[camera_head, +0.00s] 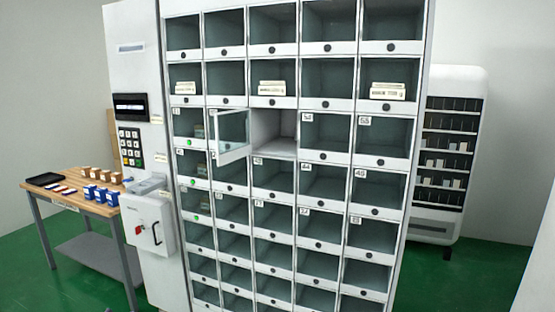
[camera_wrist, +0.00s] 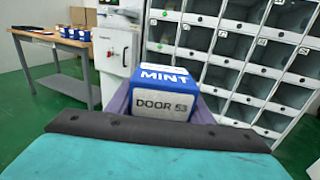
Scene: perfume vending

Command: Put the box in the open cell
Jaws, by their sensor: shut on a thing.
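In the wrist view a blue and white box (camera_wrist: 166,88) reads MINT and DOOR 53. My gripper (camera_wrist: 165,100) is shut on it, with purple fingers along its sides. The gripper does not show in the head view. The open cell (camera_head: 272,130) is in the middle column, third row from the top in the head view; it looks empty and pale inside. Its glass door (camera_head: 232,133) is swung out to the left, in front of the neighbouring cell. I cannot make out the open cell in the wrist view.
The locker wall (camera_head: 310,103) has many closed glass cells; a few hold boxes. A control panel with keypad (camera_head: 130,147) is at its left. A wooden table (camera_head: 70,183) with small boxes stands further left. A white shelf unit (camera_head: 452,150) stands behind right. Green floor shows between them.

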